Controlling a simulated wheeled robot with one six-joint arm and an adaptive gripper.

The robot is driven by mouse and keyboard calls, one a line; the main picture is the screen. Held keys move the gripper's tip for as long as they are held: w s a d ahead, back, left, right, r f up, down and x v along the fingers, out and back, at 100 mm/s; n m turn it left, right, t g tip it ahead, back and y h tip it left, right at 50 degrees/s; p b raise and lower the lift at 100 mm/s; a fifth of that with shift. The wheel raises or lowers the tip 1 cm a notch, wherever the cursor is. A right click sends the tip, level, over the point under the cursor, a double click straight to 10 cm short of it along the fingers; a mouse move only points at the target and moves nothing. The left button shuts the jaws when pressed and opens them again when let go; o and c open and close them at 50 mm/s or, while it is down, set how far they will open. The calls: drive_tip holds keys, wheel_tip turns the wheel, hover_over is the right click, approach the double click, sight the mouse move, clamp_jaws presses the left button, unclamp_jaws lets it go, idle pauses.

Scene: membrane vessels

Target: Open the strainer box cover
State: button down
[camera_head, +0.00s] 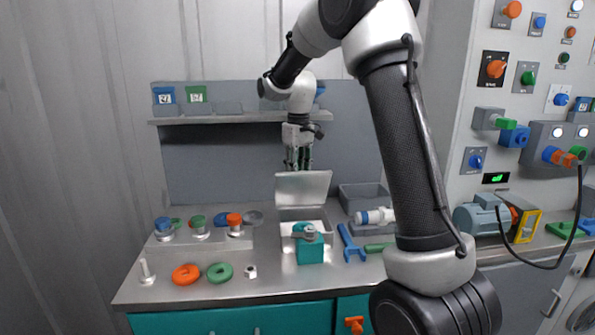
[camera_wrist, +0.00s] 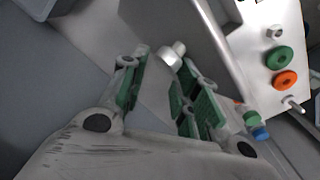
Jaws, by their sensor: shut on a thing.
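The strainer box (camera_head: 318,213) stands on the bench with its top open and a pale inside showing. Its grey cover (camera_head: 303,187) stands raised at the back of the box, close to upright. My gripper (camera_head: 298,160) is at the cover's top edge, pointing down from above and behind. In the wrist view, the green-padded fingers (camera_wrist: 165,85) are on either side of a light metal knob (camera_wrist: 172,56) on the cover (camera_wrist: 195,25). The fingers are shut on the cover, though the exact contact is hard to see.
A teal block with a metal top (camera_head: 310,248) stands in front of the box. A blue wrench (camera_head: 350,243) and a white cylinder (camera_head: 374,216) lie to the right. Orange (camera_head: 186,274) and green (camera_head: 219,272) rings lie front left. A shelf (camera_head: 225,119) hangs behind.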

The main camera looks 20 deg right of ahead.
drive_tip(key=shift+d+f, duration=0.4)
drive_tip(key=shift+d, duration=0.1)
drive_tip(key=c, duration=1.2)
unclamp_jaws()
drive_tip(key=shift+d+f, duration=0.1)
drive_tip(key=shift+d, duration=0.15)
drive_tip(key=shift+a, duration=0.25)
drive_tip(key=shift+w+r, duration=0.1)
drive_tip(key=shift+r, duration=0.15)
wheel_tip(320, 180, up, 12)
